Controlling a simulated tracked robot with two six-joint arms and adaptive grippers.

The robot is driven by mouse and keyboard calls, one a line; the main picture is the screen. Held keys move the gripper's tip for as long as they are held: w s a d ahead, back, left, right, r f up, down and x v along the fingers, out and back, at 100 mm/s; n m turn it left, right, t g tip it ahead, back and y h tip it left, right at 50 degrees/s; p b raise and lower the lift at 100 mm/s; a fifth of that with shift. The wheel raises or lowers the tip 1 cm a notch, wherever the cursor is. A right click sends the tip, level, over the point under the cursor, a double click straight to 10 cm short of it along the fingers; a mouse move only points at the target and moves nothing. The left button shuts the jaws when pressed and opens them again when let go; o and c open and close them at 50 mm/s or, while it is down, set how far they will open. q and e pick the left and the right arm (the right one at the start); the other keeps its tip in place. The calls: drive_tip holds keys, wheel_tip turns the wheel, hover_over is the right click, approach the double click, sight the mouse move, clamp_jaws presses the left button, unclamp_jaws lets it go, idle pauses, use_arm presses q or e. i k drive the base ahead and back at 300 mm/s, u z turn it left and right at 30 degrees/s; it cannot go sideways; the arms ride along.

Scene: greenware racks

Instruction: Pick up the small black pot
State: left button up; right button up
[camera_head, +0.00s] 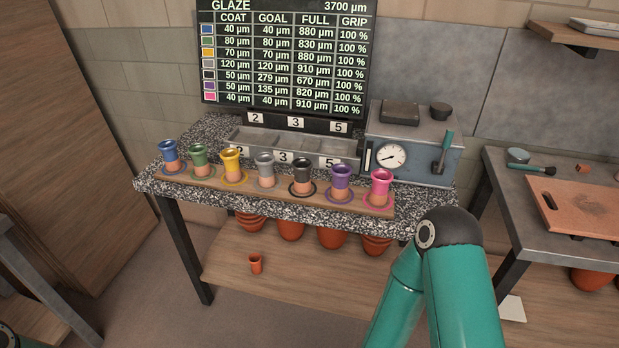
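The small black pot (302,177) stands upright on the wooden strip along the front of the speckled table. Its flared black upper part sits above a bare clay-coloured foot, with a black ring around the base. A grey pot (265,170) stands to its left and a purple pot (340,183) to its right, both apart from it. My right arm rises at the lower right, but its gripper is not in view. Only a bit of my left arm shows at the bottom left corner, without its gripper. No gripper is seen at the black pot.
Blue (169,154), green (199,159), yellow (231,165) and pink (380,187) pots share the row. Behind it are a grey divided tray (345,148), a glaze board (286,55) and a gauge box (415,155). A tiny clay pot (256,263) stands on the lower shelf.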

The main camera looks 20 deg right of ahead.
sight(302, 168)
drive_tip(key=u, duration=0.05)
drive_tip(key=i, duration=0.9)
drive_tip(key=z, duration=0.05)
